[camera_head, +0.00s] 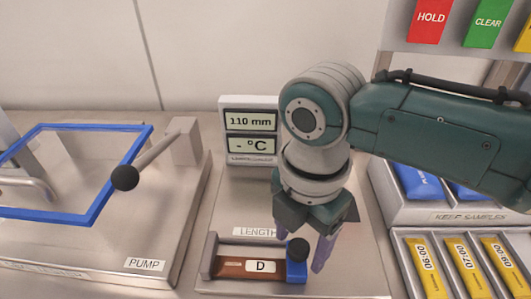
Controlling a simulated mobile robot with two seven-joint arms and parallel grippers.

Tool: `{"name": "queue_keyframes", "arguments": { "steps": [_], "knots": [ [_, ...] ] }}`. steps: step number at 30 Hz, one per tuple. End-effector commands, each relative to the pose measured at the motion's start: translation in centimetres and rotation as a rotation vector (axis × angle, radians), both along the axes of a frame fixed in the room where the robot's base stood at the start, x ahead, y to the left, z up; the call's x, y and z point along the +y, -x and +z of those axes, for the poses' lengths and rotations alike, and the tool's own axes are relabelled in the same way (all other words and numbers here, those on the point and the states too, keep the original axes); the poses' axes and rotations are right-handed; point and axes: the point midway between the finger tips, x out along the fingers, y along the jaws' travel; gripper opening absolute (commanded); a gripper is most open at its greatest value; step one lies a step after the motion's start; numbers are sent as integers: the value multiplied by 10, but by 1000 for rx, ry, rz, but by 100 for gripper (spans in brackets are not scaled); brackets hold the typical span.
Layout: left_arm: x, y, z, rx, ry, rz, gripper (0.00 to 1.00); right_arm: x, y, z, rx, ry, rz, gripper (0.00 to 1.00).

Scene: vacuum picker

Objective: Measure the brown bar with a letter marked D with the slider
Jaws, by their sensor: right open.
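The brown bar with the letter D (249,267) lies in the length gauge (208,256) at the bottom centre, along its channel. The blue slider (297,270) with a black ball knob (298,249) stands at the bar's right end and seems to touch it. My right gripper (301,248) points down over the slider, its purple fingers open, one on each side of the knob. Part of the far finger is hidden. The display (250,122) above reads 110 mm, with "- °C" below. My left gripper is not in view.
A pump station (146,265) with a blue frame (92,215) and a black-knobbed lever (125,177) stands at left. Trays of blue and yellow time-labelled samples (431,266) stand at right. HOLD (431,18) and CLEAR (487,23) buttons are at top right.

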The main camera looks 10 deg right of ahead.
Motion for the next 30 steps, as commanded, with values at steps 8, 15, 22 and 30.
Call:
{"name": "queue_keyframes", "arguments": {
  "steps": [8, 15, 22, 30],
  "knots": [
    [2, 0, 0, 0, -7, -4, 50, 0, 0, 0, 0, 0, 0, 50],
    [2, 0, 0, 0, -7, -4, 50, 0, 0, 1, 0, 0, -1, 23],
    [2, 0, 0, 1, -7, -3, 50, 0, 0, 1, 0, 0, -1, 0],
    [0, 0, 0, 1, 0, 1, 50, 0, 0, 1, 0, 0, -1, 0]
  ]
}}
